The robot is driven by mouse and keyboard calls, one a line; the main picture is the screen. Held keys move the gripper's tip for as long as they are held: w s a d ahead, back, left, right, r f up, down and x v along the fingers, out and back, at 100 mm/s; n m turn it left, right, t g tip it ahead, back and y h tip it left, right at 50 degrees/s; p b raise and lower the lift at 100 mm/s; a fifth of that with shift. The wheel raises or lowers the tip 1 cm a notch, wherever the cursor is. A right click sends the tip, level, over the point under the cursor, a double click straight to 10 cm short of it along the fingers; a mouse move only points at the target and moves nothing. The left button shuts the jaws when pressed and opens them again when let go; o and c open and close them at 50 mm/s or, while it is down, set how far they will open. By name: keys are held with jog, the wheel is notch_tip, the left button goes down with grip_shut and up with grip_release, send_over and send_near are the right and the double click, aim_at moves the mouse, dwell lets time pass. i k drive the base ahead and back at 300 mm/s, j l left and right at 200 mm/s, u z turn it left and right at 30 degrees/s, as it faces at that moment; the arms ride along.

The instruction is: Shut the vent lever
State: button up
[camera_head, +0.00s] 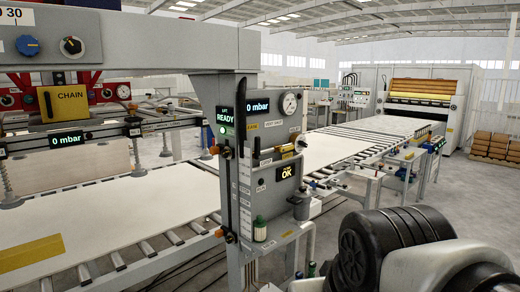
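A grey control panel (275,135) is fixed to the gantry post (232,190) in the middle of the view. Its small labels are too blurred for me to tell for sure which part is the vent lever. On the post, a black upright handle (241,100) sits at the top of a slotted scale, beside a green READY display (225,115). Black and white links of my arm fill the lower right. My gripper is not in view.
A conveyor with white sheets (90,215) runs left under the gantry beam (150,35). Another roller line (370,140) leads back to a large machine (420,95). A green-capped bottle (260,229) stands below the panel. Open floor lies at the right.

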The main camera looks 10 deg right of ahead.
aim_at(282, 150)
jog(key=z, duration=0.25)
jog(key=i+l+z, duration=0.15)
jog(key=i, duration=0.35)
jog(key=i+l+z, duration=0.15)
jog(key=i+l, duration=0.15)
jog(key=i, duration=0.2)
